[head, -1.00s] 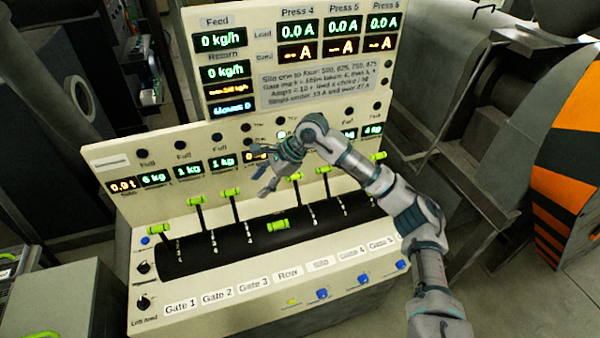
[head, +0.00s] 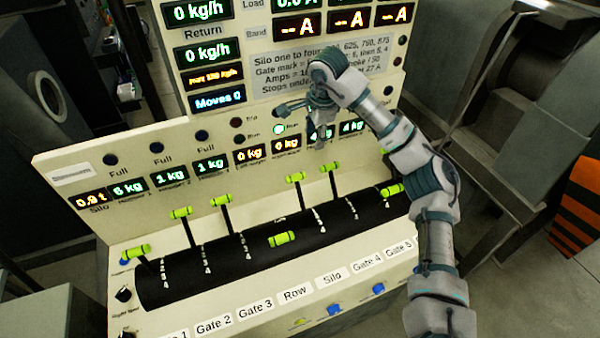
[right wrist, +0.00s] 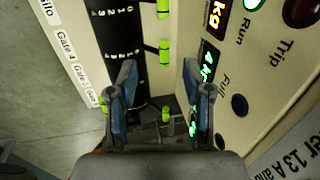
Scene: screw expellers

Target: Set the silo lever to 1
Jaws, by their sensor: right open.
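The silo lever (head: 295,178) has a green handle on a thin dark stem. It rises from the black drum (head: 262,237), fifth from the left, tilted toward the display panel. The Silo label (head: 332,280) is on the ledge in front. Which scale mark the lever stands at is too small to tell. My right gripper (head: 305,124) is open and empty, above the silo handle in the picture and apart from it. In the right wrist view its spread fingers (right wrist: 160,85) have nothing gripped between them; green handles show beyond. My left gripper is out of view.
Neighbouring handles are close: the Row handle (head: 281,239) sits low on the drum and the Gate 4 handle (head: 330,166) stands just right of silo. The Gate 5 handle (head: 392,190) is beside my right arm. The upright display panel (head: 215,120) rises behind.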

